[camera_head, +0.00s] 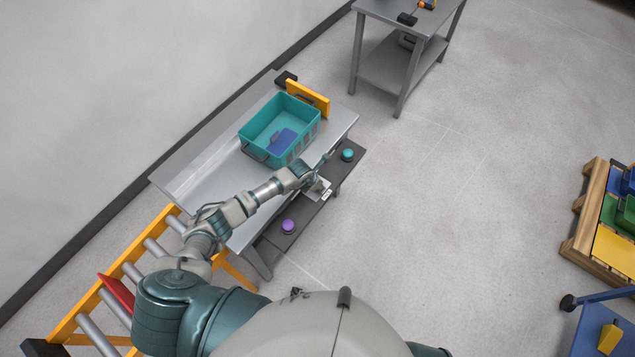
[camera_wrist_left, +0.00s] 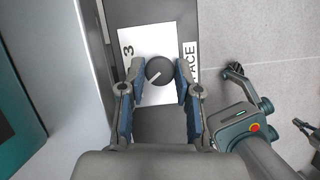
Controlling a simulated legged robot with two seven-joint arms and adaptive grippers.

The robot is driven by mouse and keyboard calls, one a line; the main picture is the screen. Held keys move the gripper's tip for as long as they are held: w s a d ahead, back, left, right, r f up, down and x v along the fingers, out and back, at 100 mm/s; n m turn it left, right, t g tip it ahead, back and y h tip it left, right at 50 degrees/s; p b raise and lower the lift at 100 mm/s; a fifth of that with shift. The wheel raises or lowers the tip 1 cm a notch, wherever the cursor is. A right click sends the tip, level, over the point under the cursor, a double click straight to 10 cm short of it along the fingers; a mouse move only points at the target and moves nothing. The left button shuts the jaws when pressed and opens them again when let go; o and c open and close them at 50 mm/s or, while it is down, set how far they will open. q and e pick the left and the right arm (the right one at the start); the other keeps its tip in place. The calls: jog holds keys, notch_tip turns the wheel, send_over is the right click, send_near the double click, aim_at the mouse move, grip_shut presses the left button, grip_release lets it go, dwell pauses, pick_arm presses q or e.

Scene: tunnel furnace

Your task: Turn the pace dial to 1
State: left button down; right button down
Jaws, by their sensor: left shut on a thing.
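The pace dial (camera_wrist_left: 160,70) is a dark round knob with a pale pointer mark, which points to the lower left in the left wrist view. My left gripper (camera_wrist_left: 161,79) is shut on the dial, one finger on each side. In the head view my left gripper (camera_head: 315,178) is at the plate on the dark side ledge, and hides the dial. A "1" cannot be made out.
The dark ledge (camera_head: 322,208) carries a teal button (camera_head: 347,155) and a purple button (camera_head: 288,226) either side of the plate. A teal crate (camera_head: 262,118) stands on the metal table beside it. An orange roller conveyor (camera_head: 150,246) is at lower left.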

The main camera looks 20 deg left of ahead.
pick_arm(q)
jog(key=shift+s+f+n+y+p, duration=0.1)
jog(key=shift+n+y+p, duration=0.45)
jog(key=shift+n, duration=0.75)
jog(key=shift+s+f, duration=0.1)
jog(key=c, duration=0.8)
grip_release()
jog(key=shift+r, duration=0.6)
jog(key=v, duration=1.1)
jog(key=shift+s+f, duration=0.2)
jog(key=shift+s, duration=0.1)
